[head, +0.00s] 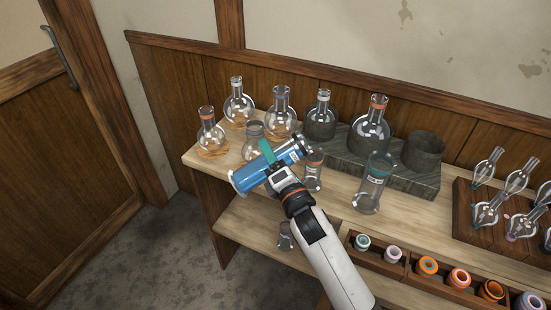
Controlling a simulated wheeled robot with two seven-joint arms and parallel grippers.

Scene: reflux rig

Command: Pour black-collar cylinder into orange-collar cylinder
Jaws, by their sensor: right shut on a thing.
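My right gripper (275,166) is shut on the black-collar cylinder (246,178), a clear cylinder with blue liquid, and holds it above the bench. The cylinder is tipped far over, close to lying flat. Its base points left and its dark-collared mouth end points right and slightly up in the picture. The orange-collar cylinder (313,171) stands upright on the bench, just right of and below that mouth end. The gripper hides part of the held cylinder. I cannot tell whether liquid is leaving the mouth or lies in the orange-collar cylinder. My left gripper is not in view.
A teal-collar cylinder (374,185) stands to the right. Round flasks (239,106) stand behind and left. A grey stone block (405,177) holds more flasks. A wooden rack (465,215) holds small glass pieces. A compartment box (410,258) with coloured rings lines the front.

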